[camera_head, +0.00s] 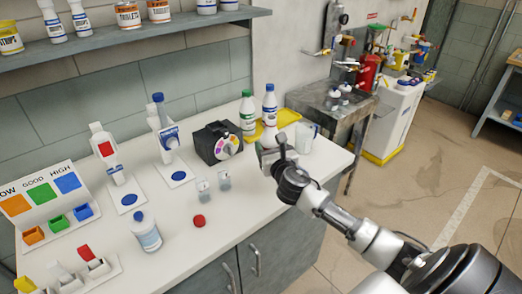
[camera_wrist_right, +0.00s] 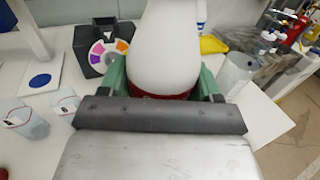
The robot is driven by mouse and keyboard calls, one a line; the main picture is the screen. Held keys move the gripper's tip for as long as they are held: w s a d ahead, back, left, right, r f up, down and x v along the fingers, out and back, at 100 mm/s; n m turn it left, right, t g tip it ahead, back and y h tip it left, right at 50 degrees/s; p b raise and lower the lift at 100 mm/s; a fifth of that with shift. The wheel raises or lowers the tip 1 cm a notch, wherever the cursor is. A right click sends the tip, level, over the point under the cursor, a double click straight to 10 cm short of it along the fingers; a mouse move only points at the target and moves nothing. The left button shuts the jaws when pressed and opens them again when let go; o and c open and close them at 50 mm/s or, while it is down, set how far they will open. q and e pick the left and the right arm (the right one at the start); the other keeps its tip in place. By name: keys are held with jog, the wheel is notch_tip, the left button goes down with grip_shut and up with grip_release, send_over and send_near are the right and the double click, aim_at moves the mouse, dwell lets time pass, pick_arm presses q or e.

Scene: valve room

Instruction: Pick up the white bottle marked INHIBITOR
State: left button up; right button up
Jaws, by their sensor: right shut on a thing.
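My right gripper (camera_head: 272,156) is over the right part of the bench, and its green fingers (camera_wrist_right: 165,85) show in the wrist view. It is shut on a white bottle (camera_wrist_right: 165,45) with a dark red band low between the fingers. The word on this bottle cannot be read, and its top is out of the wrist view. A white bottle with a green cap (camera_head: 247,115) and one with a blue cap (camera_head: 269,108) stand just behind. My left gripper is not in view.
A black box with a colour wheel (camera_head: 212,143) stands left of the gripper. A clear beaker (camera_head: 304,136) is close on its right. Small cups (camera_head: 204,190), a red cap (camera_head: 199,221) and a blue-capped bottle (camera_head: 146,232) are on the bench (camera_head: 195,250).

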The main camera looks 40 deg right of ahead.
jog(key=s+d+r, duration=0.4)
jog(key=s+d, duration=0.1)
jog(key=shift+s+r, duration=0.2)
jog(key=shift+r, duration=0.05)
dwell(0.4)
dwell(0.7)
